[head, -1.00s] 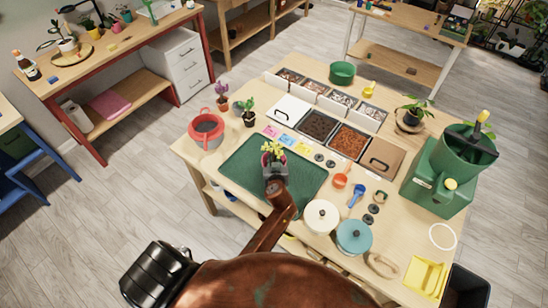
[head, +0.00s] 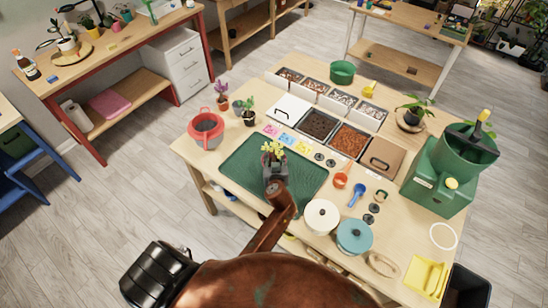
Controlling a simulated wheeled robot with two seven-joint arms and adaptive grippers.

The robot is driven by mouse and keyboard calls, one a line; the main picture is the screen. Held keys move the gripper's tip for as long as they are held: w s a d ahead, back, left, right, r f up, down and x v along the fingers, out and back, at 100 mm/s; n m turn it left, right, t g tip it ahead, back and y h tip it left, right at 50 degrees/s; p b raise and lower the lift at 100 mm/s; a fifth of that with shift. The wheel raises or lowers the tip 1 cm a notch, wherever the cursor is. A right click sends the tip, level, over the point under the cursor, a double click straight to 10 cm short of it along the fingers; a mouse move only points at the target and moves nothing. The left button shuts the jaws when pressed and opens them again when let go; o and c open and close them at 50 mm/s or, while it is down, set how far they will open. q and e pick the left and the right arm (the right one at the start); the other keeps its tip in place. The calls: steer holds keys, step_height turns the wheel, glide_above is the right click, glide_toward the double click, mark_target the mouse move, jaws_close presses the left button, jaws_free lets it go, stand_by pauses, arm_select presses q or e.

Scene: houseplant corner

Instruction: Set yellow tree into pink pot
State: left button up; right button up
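The yellow tree (head: 272,150), a small plant with yellow-green leaves, shows over the green mat (head: 247,178) on the work table. My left gripper (head: 274,167) is at the plant's base, with its grey fingers around the lower part. The arm and fingers hide what is between them, so I cannot tell whether they are shut or what the plant stands in. I cannot make out a pink pot for certain. My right gripper is not in view.
A red watering can (head: 206,130) and small potted plants (head: 248,115) stand left of the mat. Soil bins (head: 318,124) lie behind it. White (head: 321,216) and teal (head: 354,236) lidded pots stand front right. A green machine (head: 437,180) is at the right edge.

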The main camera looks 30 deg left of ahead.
arm_select(q)
steer(key=shift+r, duration=0.1)
step_height(320, 180, up, 10)
steer(key=shift+f, duration=0.1)
stand_by(0.4)
